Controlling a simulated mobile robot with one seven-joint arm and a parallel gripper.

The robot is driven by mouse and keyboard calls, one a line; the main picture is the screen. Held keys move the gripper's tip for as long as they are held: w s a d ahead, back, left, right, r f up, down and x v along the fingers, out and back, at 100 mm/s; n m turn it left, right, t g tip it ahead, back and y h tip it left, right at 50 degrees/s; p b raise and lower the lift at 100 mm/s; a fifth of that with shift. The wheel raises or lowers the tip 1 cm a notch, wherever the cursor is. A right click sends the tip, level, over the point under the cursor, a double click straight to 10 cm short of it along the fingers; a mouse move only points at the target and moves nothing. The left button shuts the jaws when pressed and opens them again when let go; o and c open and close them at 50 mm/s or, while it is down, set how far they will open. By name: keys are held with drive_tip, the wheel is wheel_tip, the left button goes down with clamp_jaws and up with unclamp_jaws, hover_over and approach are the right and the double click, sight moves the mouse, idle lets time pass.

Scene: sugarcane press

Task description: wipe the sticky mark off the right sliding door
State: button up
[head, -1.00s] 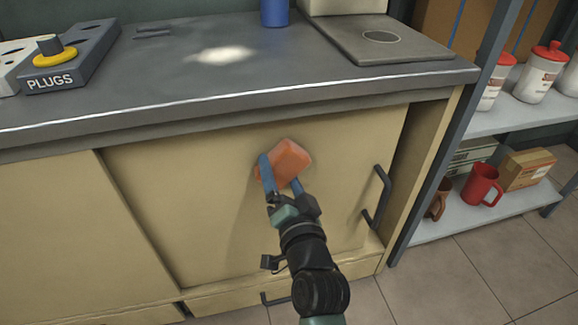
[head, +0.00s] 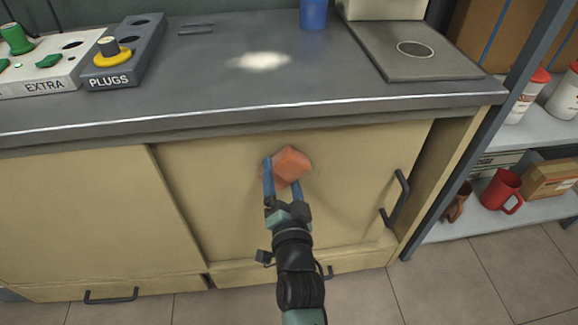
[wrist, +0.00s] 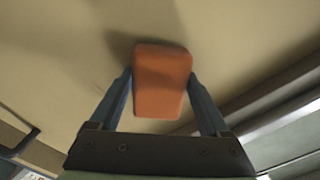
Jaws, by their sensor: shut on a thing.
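The right sliding door (head: 352,165) is a beige panel under the counter, with a dark handle (head: 396,198) near its right edge. My gripper (head: 282,174) is shut on an orange sponge (head: 291,162). The sponge is at the upper middle of the door, close against its face; whether it touches cannot be told. In the wrist view, the sponge (wrist: 161,65) sits between the two blue fingers of my gripper (wrist: 160,85), with its shadow on the panel. I cannot make out a clear sticky mark; the sponge and fingers hide part of the door.
The dark counter (head: 215,75) overhangs the doors, carrying a PLUGS block (head: 112,78), a blue cup (head: 313,14) and a flat plate (head: 410,60). The left door (head: 80,210) adjoins. A shelf rack with a red mug (head: 502,190) stands at right. Floor in front is clear.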

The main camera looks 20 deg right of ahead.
sight(280, 179)
drive_tip(key=shift+a, duration=0.3)
drive_tip(key=shift+p+v, duration=0.65)
drive_tip(key=shift+v, duration=2.3)
drive_tip(key=v, duration=0.3)
drive_tip(key=shift+p, duration=0.3)
